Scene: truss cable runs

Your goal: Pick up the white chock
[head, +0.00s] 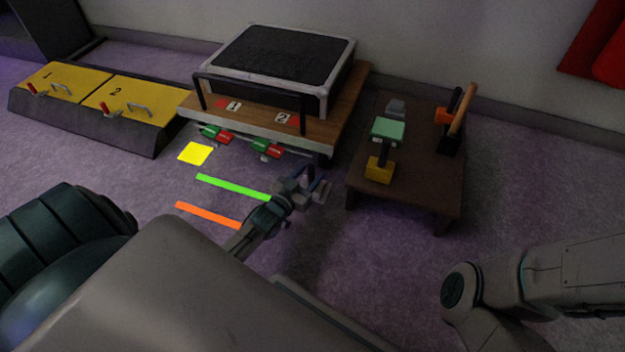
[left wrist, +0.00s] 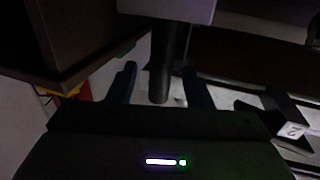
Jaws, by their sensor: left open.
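A pale block with a dark post-like handle, which looks like the white chock (left wrist: 165,8), shows at the top of the left wrist view. The post runs between the two fingers of my left gripper (left wrist: 162,88), which is open with a finger on each side. In the head view my left gripper (head: 306,185) is low over the purple carpet, between the wooden bench and the low brown table. A pale part (head: 323,191) shows at its tip; I cannot clearly separate it from the gripper. My right arm comes in at the right, its gripper out of frame.
The low brown table (head: 420,185) carries a green block (head: 388,129), a yellow block (head: 379,170), a grey block (head: 396,107) and a holder with tools. The wooden bench (head: 345,100) stands behind, yellow-topped ramps (head: 130,98) at the left. Green and orange strips lie on the carpet.

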